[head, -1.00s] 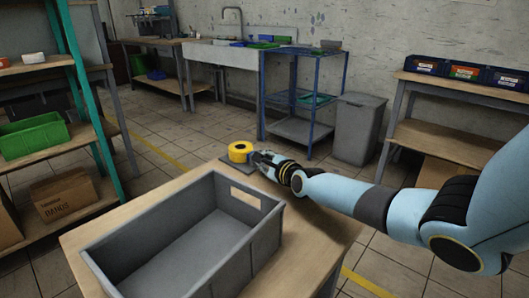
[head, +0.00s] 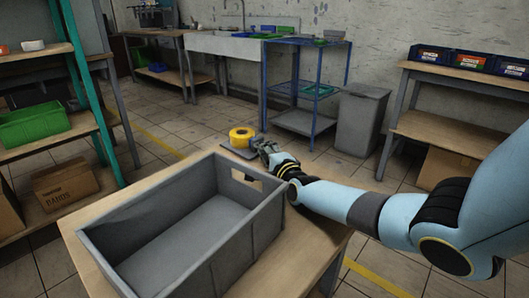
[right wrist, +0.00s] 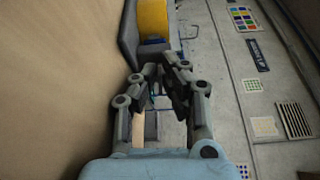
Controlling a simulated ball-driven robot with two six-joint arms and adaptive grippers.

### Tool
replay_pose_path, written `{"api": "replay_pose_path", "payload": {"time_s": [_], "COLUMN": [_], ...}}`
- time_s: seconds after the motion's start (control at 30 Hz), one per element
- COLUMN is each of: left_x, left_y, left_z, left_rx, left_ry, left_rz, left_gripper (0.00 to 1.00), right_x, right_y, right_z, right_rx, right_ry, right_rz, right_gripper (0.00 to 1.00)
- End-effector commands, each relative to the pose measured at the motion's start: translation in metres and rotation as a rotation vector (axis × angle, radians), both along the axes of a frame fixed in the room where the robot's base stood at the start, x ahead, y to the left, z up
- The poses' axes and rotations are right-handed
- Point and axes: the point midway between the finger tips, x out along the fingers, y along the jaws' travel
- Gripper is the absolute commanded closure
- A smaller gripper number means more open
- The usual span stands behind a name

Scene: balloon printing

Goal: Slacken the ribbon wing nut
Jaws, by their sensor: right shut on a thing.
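A yellow ribbon roll (head: 241,136) sits on a grey holder (head: 238,151) at the far end of the wooden table. It also shows in the right wrist view (right wrist: 153,20), just beyond my fingertips. My right gripper (head: 259,142) is at the right side of the roll. In the right wrist view my right gripper (right wrist: 160,74) has its fingertips close together at the holder. It is shut on a small part there, which I take to be the wing nut; the fingers hide nearly all of it. My left gripper is not in view.
A large empty grey crate (head: 250,226) fills most of the table (head: 285,265), close to my right forearm. A blue rack (head: 304,122) and a grey bin (head: 362,120) stand on the floor beyond. Shelves with a green crate (head: 34,125) stand at the left.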

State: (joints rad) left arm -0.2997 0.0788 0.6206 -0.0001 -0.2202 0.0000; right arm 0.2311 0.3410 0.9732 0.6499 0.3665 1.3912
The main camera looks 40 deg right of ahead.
Motion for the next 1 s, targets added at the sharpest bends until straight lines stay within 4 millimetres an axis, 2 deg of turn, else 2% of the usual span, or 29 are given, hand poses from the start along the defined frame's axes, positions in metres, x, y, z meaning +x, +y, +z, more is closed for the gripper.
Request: {"api": "replay_pose_path", "payload": {"time_s": [0.37,0.4,0.57,1.0], "left_x": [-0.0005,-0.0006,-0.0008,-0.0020], "left_y": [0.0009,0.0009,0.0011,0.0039], "left_z": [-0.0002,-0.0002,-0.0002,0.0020], "left_rx": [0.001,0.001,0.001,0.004], "left_ry": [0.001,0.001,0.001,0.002], "left_rz": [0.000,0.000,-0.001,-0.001], "left_gripper": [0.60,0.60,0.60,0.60], "right_x": [0.0021,0.0022,0.0017,-0.0004], "right_y": [0.0007,0.0007,0.0006,0.0003], "right_z": [0.0028,0.0028,0.0022,-0.0001], "right_rx": [-0.005,-0.005,-0.004,0.011], "right_ry": [-0.005,-0.005,-0.004,0.004], "right_rz": [0.002,0.002,0.001,0.000], "right_gripper": [1.00,0.93,0.72,0.72]}}
